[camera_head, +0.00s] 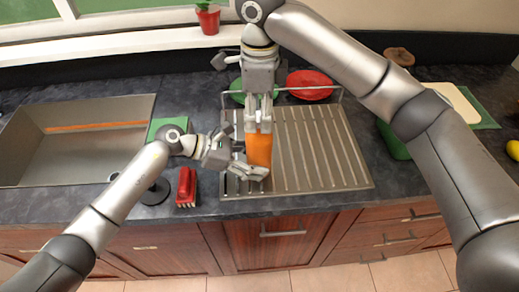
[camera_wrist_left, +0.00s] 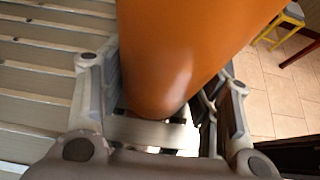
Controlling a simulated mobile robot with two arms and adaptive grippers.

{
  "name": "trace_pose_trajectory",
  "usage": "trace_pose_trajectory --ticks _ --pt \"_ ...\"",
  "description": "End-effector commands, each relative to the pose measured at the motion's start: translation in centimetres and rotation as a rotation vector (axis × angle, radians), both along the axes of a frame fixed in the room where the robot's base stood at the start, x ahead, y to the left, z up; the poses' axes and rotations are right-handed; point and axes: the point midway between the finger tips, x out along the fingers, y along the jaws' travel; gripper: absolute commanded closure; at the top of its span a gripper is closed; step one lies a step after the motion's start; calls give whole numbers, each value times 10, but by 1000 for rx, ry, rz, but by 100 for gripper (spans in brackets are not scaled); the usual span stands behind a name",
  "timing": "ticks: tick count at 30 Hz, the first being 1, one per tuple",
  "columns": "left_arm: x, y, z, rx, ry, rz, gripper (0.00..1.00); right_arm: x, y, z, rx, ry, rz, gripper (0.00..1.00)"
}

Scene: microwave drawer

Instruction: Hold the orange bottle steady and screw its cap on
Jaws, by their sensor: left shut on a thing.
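The orange bottle (camera_head: 259,150) is upright above the front left part of the metal drainboard. My left gripper (camera_head: 254,172) is shut on its lower part from the left. In the left wrist view the orange bottle (camera_wrist_left: 185,50) fills the space between the fingers of my left gripper (camera_wrist_left: 165,110). My right gripper (camera_head: 258,117) points straight down at the top of the bottle, its fingers close together at the upper end. The cap cannot be made out; the right fingers cover that area. Whether they are closed on it is unclear.
The ribbed drainboard (camera_head: 318,150) lies beneath, with a red plate (camera_head: 310,83) and a green plate (camera_head: 237,92) behind. The sink (camera_head: 85,160) is at far left. A green-edged cutting board (camera_head: 452,103) is at right.

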Motion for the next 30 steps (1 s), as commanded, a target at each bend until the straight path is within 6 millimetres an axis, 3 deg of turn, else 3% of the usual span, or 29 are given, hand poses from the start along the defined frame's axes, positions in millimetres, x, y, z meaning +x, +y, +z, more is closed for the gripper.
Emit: trace_pose_trajectory --ticks 10,18,30 --pt "-2 -1 -1 1 0 -6 86 0 0 0 2 -2 36 51" --pt "-2 -1 -1 1 0 -7 86 1 1 0 2 -2 310 51" --pt "-2 -1 -1 1 0 -7 86 1 1 0 3 -2 557 51"
